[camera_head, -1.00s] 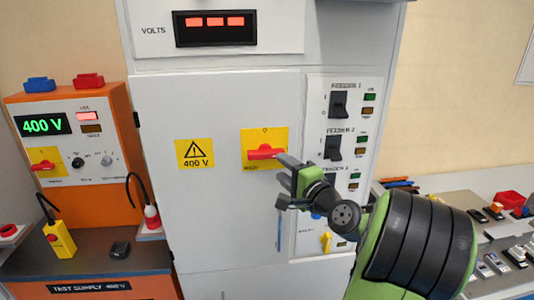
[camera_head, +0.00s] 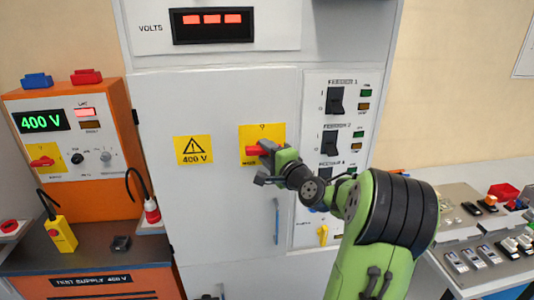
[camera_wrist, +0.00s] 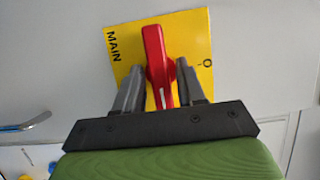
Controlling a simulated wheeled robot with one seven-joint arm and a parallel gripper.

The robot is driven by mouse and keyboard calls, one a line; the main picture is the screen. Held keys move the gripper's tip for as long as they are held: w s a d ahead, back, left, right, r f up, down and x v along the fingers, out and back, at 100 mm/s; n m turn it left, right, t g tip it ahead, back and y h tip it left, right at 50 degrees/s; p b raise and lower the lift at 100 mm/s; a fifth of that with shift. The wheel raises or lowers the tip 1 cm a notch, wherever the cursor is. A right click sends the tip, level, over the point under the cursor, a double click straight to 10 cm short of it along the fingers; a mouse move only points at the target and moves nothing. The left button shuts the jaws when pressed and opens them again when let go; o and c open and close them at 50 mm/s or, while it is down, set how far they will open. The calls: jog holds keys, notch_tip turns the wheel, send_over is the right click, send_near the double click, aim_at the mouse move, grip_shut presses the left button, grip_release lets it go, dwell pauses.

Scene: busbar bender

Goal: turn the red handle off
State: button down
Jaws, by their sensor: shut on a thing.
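The red handle (camera_head: 256,150) sits on a yellow plate (camera_head: 246,131) on the grey cabinet door and points sideways in the head view. My gripper (camera_head: 268,163) is at the handle and hides its right part. In the wrist view the red handle (camera_wrist: 155,60) runs between the two grey fingers of my gripper (camera_wrist: 159,72), which is shut on it. A white mark shows on the handle's near end. The plate reads MAIN on one side and has an O mark on the other.
A second, smaller red handle (camera_head: 42,161) is on the orange test supply (camera_head: 118,105) at left. Black feeder switches (camera_head: 335,99) are right of the door. A blue door handle (camera_head: 277,220) hangs below my gripper. A control desk (camera_head: 470,232) stands at right.

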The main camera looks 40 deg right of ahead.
jog(key=shift+n, duration=0.3)
jog(key=shift+w+a+r+n+g+h+b, duration=0.1)
jog(key=shift+n+g+h+b, duration=0.8)
jog(key=shift+n, duration=1.25)
jog(key=shift+s+a+r+n+g+h+b, duration=0.15)
jog(key=shift+n+g+h+b, duration=0.3)
jog(key=shift+n+g+b, duration=1.35)
jog(key=shift+w+a+r+n+g+h+b, duration=0.15)
jog(key=shift+n+g+h+b, duration=0.45)
jog(key=shift+n, duration=1.95)
jog(key=shift+f, duration=0.1)
jog(key=c, duration=1)
grip_release()
jog(key=shift+w+d, duration=0.1)
jog(key=shift+d, duration=0.15)
